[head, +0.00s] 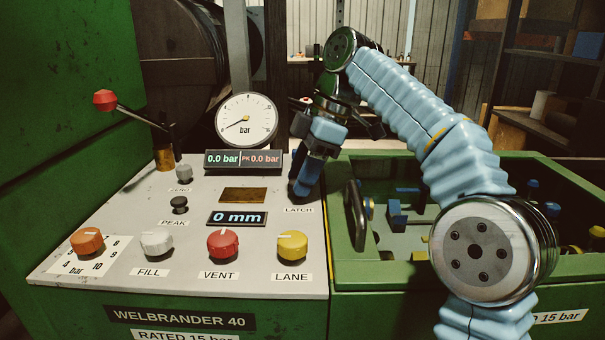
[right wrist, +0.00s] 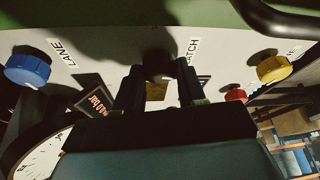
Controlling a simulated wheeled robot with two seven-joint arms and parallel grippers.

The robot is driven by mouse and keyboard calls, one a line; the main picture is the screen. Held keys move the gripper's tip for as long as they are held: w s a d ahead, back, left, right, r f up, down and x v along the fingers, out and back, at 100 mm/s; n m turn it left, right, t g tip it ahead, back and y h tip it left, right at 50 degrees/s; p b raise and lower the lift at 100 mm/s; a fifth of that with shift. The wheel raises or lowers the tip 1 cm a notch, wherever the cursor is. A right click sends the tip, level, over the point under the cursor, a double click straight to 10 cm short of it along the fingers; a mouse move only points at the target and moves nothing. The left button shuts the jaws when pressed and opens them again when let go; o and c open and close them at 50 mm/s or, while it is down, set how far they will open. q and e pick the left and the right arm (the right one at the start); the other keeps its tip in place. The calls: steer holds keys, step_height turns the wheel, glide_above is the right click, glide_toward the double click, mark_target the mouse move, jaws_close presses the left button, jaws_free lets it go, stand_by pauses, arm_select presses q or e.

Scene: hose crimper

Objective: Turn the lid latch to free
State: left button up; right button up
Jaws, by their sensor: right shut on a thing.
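My right gripper (head: 301,190) reaches down to the panel (head: 130,215) just above the LATCH label (head: 298,210). It is shut on the lid latch. In the right wrist view a dark rounded piece, the latch (right wrist: 158,76), shows between the two dark fingers (right wrist: 158,90), near the LATCH lettering. In the head view the gripper hides the latch, and I cannot tell which way it is turned. The green lid area (head: 400,275) lies right of the panel, with a dark upright handle (head: 355,215). My left gripper is not in view.
Orange (head: 86,241), white (head: 157,243), red (head: 222,243) and yellow (head: 292,245) knobs line the panel's front. A pressure gauge (head: 246,120) and a bar display (head: 243,160) stand close left of my gripper. A red-tipped lever (head: 106,100) rises at the left.

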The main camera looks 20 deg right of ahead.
stand_by(0.3)
steer(key=o, duration=1)
steer(key=shift+o, duration=0.2)
